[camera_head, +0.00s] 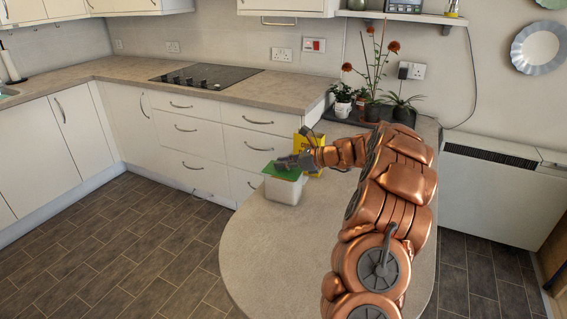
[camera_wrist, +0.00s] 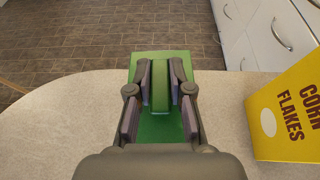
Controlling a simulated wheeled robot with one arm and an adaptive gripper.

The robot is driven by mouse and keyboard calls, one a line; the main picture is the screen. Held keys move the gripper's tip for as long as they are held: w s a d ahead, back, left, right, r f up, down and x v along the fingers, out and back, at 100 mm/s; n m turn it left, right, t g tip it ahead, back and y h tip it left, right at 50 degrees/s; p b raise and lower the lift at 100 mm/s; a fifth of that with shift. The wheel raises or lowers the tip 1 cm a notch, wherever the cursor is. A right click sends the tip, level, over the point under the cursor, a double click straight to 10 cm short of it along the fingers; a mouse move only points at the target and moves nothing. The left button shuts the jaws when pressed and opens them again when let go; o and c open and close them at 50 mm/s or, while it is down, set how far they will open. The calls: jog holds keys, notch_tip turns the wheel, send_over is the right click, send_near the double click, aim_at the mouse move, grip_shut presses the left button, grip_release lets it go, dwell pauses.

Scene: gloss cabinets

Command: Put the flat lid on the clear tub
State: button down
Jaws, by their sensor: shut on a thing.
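The flat lid (camera_head: 284,172) is a green square with a raised green bar across its middle. In the wrist view, the lid (camera_wrist: 160,131) fills the space below my gripper (camera_wrist: 160,80), whose fingers are shut on the bar. The clear tub (camera_head: 284,190) is a pale, see-through box standing on the rounded counter. In the head view the lid lies over the tub's top with my gripper (camera_head: 284,164) on it. I cannot tell whether the lid touches the rim all round. In the wrist view the tub is hidden under the lid.
A yellow corn flakes box (camera_wrist: 288,110) stands close to the right of the lid in the wrist view. Potted plants (camera_head: 372,98) stand at the back of the rounded counter (camera_head: 270,250). The counter's front is bare.

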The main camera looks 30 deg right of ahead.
jog(key=shift+f, duration=0.6)
dwell(0.3)
jog(key=c, duration=1)
grip_release()
jog(key=v, duration=1.2)
